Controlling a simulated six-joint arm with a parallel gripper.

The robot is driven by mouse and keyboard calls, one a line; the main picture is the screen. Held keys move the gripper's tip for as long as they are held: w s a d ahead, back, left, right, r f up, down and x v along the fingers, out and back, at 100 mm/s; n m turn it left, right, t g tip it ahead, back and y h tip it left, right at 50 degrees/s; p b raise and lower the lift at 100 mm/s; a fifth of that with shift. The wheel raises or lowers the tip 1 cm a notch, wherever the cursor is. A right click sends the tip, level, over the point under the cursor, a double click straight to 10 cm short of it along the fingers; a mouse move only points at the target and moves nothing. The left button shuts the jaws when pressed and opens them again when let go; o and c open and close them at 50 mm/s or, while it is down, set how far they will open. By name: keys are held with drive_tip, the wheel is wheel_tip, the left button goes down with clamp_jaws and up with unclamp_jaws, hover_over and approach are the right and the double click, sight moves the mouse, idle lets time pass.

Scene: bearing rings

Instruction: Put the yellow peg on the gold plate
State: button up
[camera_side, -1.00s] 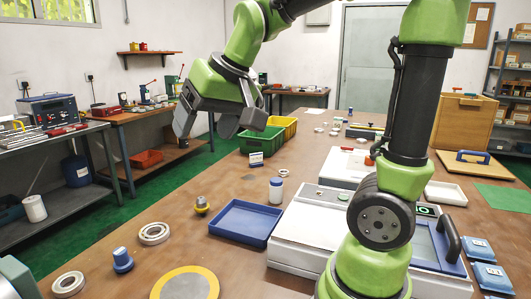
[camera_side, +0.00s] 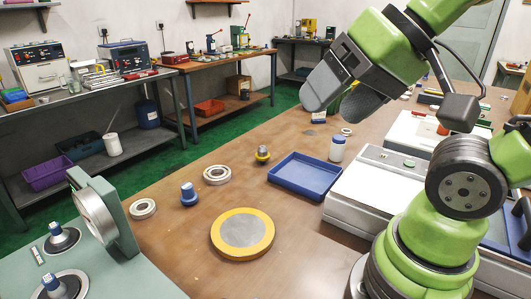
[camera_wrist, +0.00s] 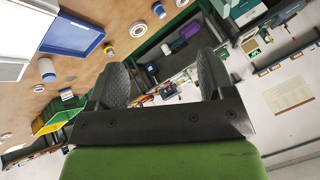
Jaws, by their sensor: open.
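The yellow peg (camera_side: 262,154), with a yellow base and a grey top, stands upright on the brown table left of the blue tray. It also shows small in the wrist view (camera_wrist: 109,50). The gold plate (camera_side: 243,254) is a flat disc with a gold rim and a bare grey centre, lying nearer the side camera than the peg. My gripper (camera_side: 345,100) is open and empty, raised well above the table, up and right of the peg in the side view. Its two dark fingers stand wide apart in the wrist view (camera_wrist: 163,75). The plate is not seen in the wrist view.
A blue peg (camera_side: 189,194) and two metal rings (camera_side: 217,175) (camera_side: 143,209) stand near the plate. The blue tray (camera_side: 290,184) is empty, with a white bottle (camera_side: 337,149) beside it. A green machine (camera_side: 104,215) stands at the left. Bare table surrounds the peg.

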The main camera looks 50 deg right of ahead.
drive_tip(key=w+d+m+h, duration=0.1)
drive_tip(key=w+d+m, duration=0.2)
drive_tip(key=w+m, duration=0.55)
drive_tip(key=m+h, duration=0.6)
drive_tip(key=m, duration=2.4)
hover_over(264, 152)
drive_tip(key=s+a, duration=0.2)
drive_tip(key=s, duration=0.3)
wheel_tip(264, 152, down, 23)
drive_tip(key=x, duration=0.4)
drive_tip(key=shift+w+a+f, duration=0.1)
drive_tip(key=shift+a+f, duration=0.1)
drive_tip(key=shift+f, duration=0.05)
drive_tip(key=shift+a+x, duration=0.15)
drive_tip(key=shift+x, duration=0.9)
drive_tip(key=shift+a+x, duration=0.15)
drive_tip(key=shift+x, duration=1.8)
drive_tip(key=shift+w+r, duration=0.1)
drive_tip(key=shift+w, duration=0.05)
drive_tip(key=shift+r, duration=0.1)
drive_tip(key=c, duration=1.2)
